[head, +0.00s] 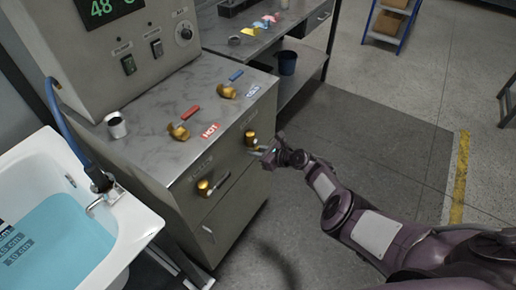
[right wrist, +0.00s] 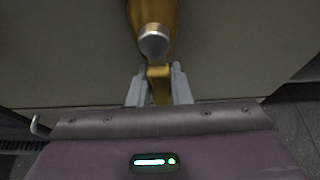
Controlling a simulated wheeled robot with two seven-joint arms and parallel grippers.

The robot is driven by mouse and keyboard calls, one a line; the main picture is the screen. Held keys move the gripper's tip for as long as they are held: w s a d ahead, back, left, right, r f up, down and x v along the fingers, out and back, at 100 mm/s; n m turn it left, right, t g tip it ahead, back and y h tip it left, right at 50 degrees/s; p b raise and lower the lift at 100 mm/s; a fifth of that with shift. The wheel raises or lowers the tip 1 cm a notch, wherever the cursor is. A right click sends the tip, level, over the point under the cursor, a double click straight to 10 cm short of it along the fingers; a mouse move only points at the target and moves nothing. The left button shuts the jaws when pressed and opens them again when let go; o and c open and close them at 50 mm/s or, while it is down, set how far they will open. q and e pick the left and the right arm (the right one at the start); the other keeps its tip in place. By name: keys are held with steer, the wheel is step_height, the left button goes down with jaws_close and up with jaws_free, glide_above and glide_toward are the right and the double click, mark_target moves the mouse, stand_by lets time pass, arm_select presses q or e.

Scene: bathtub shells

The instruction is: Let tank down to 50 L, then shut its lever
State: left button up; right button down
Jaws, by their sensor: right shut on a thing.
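A grey metal cabinet (head: 225,215) carries two brass valves on its front. My right gripper (head: 266,152) is at the right-hand front valve (head: 250,137). In the right wrist view its two grey fingers (right wrist: 159,92) are shut on that valve's brass-coloured lever (right wrist: 158,76), below a silver nut (right wrist: 154,42). The left-hand front valve (head: 204,186) has a grey lever slanting up to the right and nothing touches it. No tank level in litres can be read. My left gripper is not in view.
On the cabinet top are a red-handled valve (head: 179,130) by a HOT label, a blue-handled valve (head: 228,91) and a metal cup (head: 116,125). A control box (head: 130,40) shows 48. A white tub (head: 140,222) holds blue water.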

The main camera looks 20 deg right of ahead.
steer(key=shift+s+a, duration=0.1)
steer(key=shift+a, duration=0.05)
stand_by(0.4)
steer(key=c, duration=1.3)
jaws_free()
steer(key=shift+s+d+r+p, duration=0.15)
steer(key=shift+d+p, duration=0.05)
steer(key=shift+p, duration=0.1)
steer(key=shift+p+v, duration=2.15)
steer(key=shift+v, duration=1.45)
